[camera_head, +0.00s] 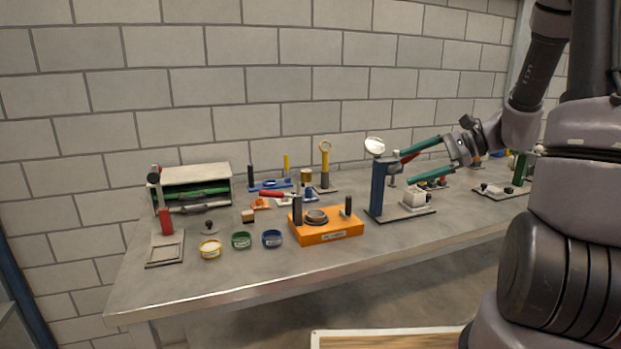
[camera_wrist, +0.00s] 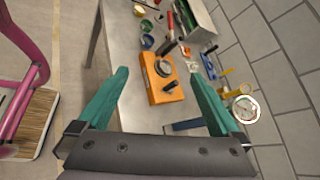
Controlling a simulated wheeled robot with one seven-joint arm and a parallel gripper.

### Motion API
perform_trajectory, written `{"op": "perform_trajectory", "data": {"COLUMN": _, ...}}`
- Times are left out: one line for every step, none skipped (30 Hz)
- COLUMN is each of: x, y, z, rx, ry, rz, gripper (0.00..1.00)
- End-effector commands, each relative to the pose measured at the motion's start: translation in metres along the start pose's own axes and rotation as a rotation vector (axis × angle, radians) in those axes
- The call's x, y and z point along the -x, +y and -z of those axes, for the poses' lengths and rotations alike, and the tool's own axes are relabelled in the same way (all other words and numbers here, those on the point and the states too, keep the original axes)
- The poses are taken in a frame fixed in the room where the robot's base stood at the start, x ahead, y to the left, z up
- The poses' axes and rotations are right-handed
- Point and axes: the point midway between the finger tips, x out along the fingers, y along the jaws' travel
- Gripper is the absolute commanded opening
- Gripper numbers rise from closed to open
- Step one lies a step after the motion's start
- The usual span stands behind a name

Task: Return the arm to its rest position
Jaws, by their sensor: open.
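My gripper (camera_head: 408,162) is above the right part of the bench in the head view, with its green fingers pointing left. The fingers are spread apart with nothing between them. In the wrist view my gripper (camera_wrist: 160,92) shows the same two green fingers wide open, with the bench beyond them. A blue stand (camera_head: 377,188) with a round white dial and a red lever is close to the fingers; I cannot tell whether they touch it. My dark arm and its pale joint covers fill the right of the head view.
The grey bench (camera_head: 200,283) runs along a block wall. An orange block (camera_head: 328,236) with dark posts stands left of the blue stand. Three small round tins, a white-topped rack (camera_head: 190,172) and a grey frame sit further left. A pink frame (camera_wrist: 22,90) stands off the bench.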

Motion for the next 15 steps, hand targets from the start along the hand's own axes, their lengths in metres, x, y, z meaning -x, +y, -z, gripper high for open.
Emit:
{"op": "perform_trajectory", "data": {"x": 0.0, "y": 0.005, "z": -0.02, "rx": 0.073, "ry": 0.035, "rz": -0.057, "gripper": 1.0}}
{"op": "perform_trajectory", "data": {"x": 0.001, "y": 0.01, "z": -0.03, "rx": 0.114, "ry": 0.058, "rz": -0.092, "gripper": 1.0}}
{"op": "perform_trajectory", "data": {"x": 0.002, "y": 0.017, "z": -0.041, "rx": 0.165, "ry": 0.089, "rz": -0.137, "gripper": 1.0}}
{"op": "perform_trajectory", "data": {"x": 0.003, "y": 0.021, "z": -0.05, "rx": 0.205, "ry": 0.113, "rz": -0.168, "gripper": 1.0}}
{"op": "perform_trajectory", "data": {"x": 0.005, "y": 0.026, "z": -0.058, "rx": 0.246, "ry": 0.139, "rz": -0.198, "gripper": 1.0}}
{"op": "perform_trajectory", "data": {"x": 0.008, "y": 0.032, "z": -0.067, "rx": 0.3, "ry": 0.174, "rz": -0.235, "gripper": 1.0}}
{"op": "perform_trajectory", "data": {"x": 0.011, "y": 0.036, "z": -0.074, "rx": 0.339, "ry": 0.2, "rz": -0.261, "gripper": 1.0}}
{"op": "perform_trajectory", "data": {"x": 0.013, "y": 0.04, "z": -0.081, "rx": 0.382, "ry": 0.228, "rz": -0.286, "gripper": 1.0}}
{"op": "perform_trajectory", "data": {"x": 0.018, "y": 0.045, "z": -0.09, "rx": 0.437, "ry": 0.267, "rz": -0.316, "gripper": 1.0}}
{"op": "perform_trajectory", "data": {"x": 0.021, "y": 0.049, "z": -0.096, "rx": 0.478, "ry": 0.295, "rz": -0.336, "gripper": 1.0}}
{"op": "perform_trajectory", "data": {"x": 0.025, "y": 0.053, "z": -0.102, "rx": 0.521, "ry": 0.325, "rz": -0.355, "gripper": 1.0}}
{"op": "perform_trajectory", "data": {"x": 0.031, "y": 0.057, "z": -0.109, "rx": 0.577, "ry": 0.366, "rz": -0.378, "gripper": 1.0}}
{"op": "perform_trajectory", "data": {"x": 0.035, "y": 0.06, "z": -0.115, "rx": 0.62, "ry": 0.396, "rz": -0.393, "gripper": 1.0}}
{"op": "perform_trajectory", "data": {"x": 0.039, "y": 0.062, "z": -0.12, "rx": 0.663, "ry": 0.428, "rz": -0.406, "gripper": 1.0}}
{"op": "perform_trajectory", "data": {"x": 0.046, "y": 0.065, "z": -0.127, "rx": 0.721, "ry": 0.47, "rz": -0.421, "gripper": 1.0}}
